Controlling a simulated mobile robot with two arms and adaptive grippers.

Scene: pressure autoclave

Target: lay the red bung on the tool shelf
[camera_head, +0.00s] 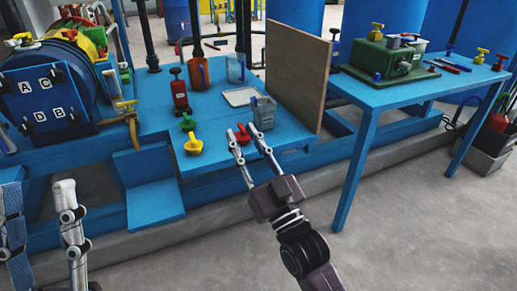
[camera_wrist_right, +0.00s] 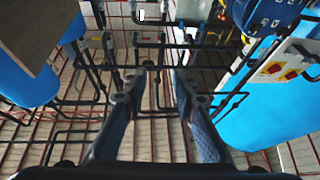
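The red bung (camera_head: 243,133) appears as a small red piece on the blue bench, seen between the fingertips of my right gripper (camera_head: 243,137). It stands right of a green bung (camera_head: 188,122) and a yellow bung (camera_head: 193,145). My right gripper is open; its spread fingers also show in the right wrist view (camera_wrist_right: 152,78), with no object between them. I cannot tell whether it touches the bung. My left gripper (camera_head: 38,188) is open at the lower left, its fingers wide apart. I cannot tell which surface is the tool shelf; a low blue ledge (camera_head: 150,186) juts from the bench front.
A grey jug (camera_head: 263,113), a white tray (camera_head: 240,97), a red bottle (camera_head: 179,92) and a wooden board (camera_head: 297,70) stand on the bench. A blue table (camera_head: 380,94) at right bears a green box (camera_head: 380,60) and tools. The autoclave (camera_head: 45,95) is at left.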

